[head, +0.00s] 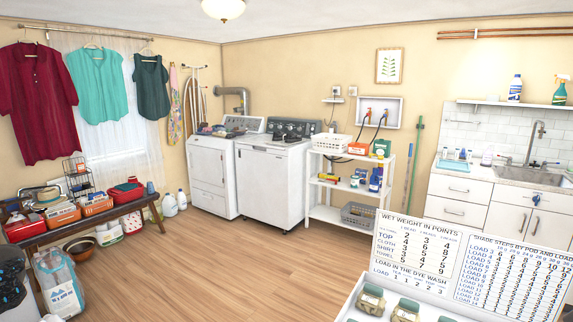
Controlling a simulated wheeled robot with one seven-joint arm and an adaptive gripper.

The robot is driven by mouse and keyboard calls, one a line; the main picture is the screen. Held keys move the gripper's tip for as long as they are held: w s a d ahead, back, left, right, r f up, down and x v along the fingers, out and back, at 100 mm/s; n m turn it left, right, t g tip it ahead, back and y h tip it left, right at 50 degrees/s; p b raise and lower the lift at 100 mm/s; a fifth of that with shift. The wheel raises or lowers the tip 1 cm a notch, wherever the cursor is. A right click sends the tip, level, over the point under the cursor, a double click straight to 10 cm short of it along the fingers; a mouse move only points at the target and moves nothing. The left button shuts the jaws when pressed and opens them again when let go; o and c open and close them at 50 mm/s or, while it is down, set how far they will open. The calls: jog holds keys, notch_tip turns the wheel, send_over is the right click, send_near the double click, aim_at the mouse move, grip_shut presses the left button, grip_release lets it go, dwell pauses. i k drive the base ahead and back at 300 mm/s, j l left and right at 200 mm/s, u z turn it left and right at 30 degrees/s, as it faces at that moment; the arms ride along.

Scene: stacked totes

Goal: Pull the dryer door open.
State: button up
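Two white machines stand side by side against the far wall. The left one (213,196) has a grey vent pipe (243,94) rising behind it and looks like the dryer. Its front carries a square door panel (207,166) that appears shut; the door's handle is too small to make out clearly. The right machine (268,190) has a plain front and a dark control panel (300,127). My gripper is not seen in this view, so its distance from the door cannot be told.
Wood floor (190,265) is open before the machines. White bottles (170,204) stand left of the dryer. A loaded bench (75,228) runs along the left wall. A white shelf (322,213) stands right of the machines. A chart board (470,265) and box of jars fill the near right.

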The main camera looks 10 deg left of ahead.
aim_at(207, 166)
jog(key=i+j+u, duration=1.1)
jog(key=i, duration=0.7)
jog(key=i+l+u, duration=0.25)
jog(key=i, duration=0.75)
jog(key=i+j, duration=0.1)
jog(key=i, duration=2.7)
jog(key=i+j+z, duration=0.15)
jog(key=i, duration=0.5)
jog(key=i+j, duration=0.1)
jog(key=i, duration=0.55)
jog(key=i+j+z, duration=0.1)
jog(key=i+z, duration=0.3)
jog(key=i+j+z, duration=0.3)
jog(key=i+z, duration=0.15)
jog(key=i+j+z, duration=0.4)
